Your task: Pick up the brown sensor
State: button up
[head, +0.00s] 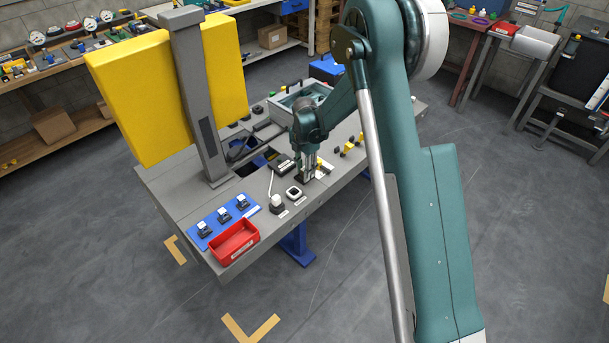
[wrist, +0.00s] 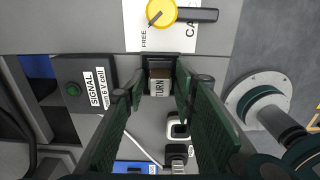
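In the head view my gripper (head: 306,176) points down, low over the grey workbench (head: 172,200), and hides the block there.
A signal box (wrist: 84,84) with a green light stands left of the fingers. A yellow knob (wrist: 161,12) with a black handle lies beyond. Small black-and-white parts (wrist: 178,129) sit nearby. In the head view, a red bin (head: 235,243) and blue plate (head: 214,232) occupy the bench's front end.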

jog(key=c, duration=0.7)
jog(key=shift+r+p, duration=1.2)
jog(key=shift+r, duration=3.8)
